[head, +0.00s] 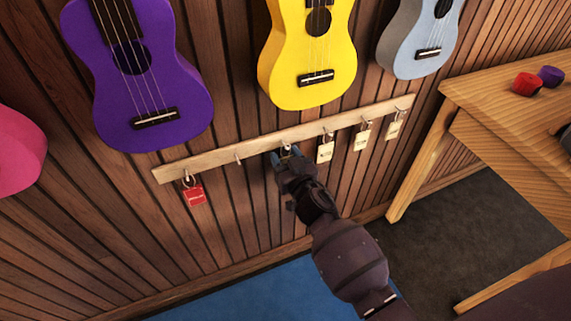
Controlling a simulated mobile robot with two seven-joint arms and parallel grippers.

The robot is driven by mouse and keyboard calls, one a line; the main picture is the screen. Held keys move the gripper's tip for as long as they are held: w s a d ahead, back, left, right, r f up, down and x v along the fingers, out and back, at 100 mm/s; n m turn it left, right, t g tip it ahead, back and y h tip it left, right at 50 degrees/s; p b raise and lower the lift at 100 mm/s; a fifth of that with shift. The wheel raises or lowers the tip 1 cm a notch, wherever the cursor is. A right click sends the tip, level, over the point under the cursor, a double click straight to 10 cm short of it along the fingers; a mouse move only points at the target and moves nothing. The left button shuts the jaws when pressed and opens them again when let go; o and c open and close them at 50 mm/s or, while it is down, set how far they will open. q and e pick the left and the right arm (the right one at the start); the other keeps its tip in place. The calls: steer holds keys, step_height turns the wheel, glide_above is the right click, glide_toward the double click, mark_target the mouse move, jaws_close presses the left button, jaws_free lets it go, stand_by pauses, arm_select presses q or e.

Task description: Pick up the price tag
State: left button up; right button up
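A wooden rail (215,159) with hooks is fixed to the slatted wall. Three cream price tags hang on its right part: one (325,151) just right of my gripper, one (362,139) further right, and one (393,128) near the right end. A red tag (194,195) hangs near the left end. My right gripper (286,157) is at the rail, at a hook near its middle. A small yellowish bit shows at the fingertips; the gripper hides most of that spot, so I cannot tell whether it holds a tag. My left gripper is out of view.
Purple (185,85), yellow (285,70) and light blue (400,45) ukuleles hang above the rail; a pink one (18,150) is at the left edge. A wooden table (500,100) with small red and purple items stands at right. A bare hook (238,158) is left of my gripper.

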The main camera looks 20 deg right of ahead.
steer(key=shift+c, duration=0.8)
steer(key=shift+r, duration=0.1)
steer(key=shift+r, duration=0.3)
step_height(320, 180, up, 4)
steer(key=shift+s+f+p, duration=0.1)
steer(key=shift+p, duration=1.15)
steer(key=s, duration=0.4)
steer(key=shift+d+f, duration=0.1)
steer(key=shift+f, duration=0.3)
steer(key=shift+c, duration=0.3)
steer(key=p, duration=0.2)
glide_toward(289, 150)
steer(key=s+f, duration=0.1)
steer(key=s, duration=0.5)
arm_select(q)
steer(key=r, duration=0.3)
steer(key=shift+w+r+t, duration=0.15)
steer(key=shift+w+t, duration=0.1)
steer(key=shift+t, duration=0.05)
arm_select(e)
steer(key=shift+d+f, duration=0.1)
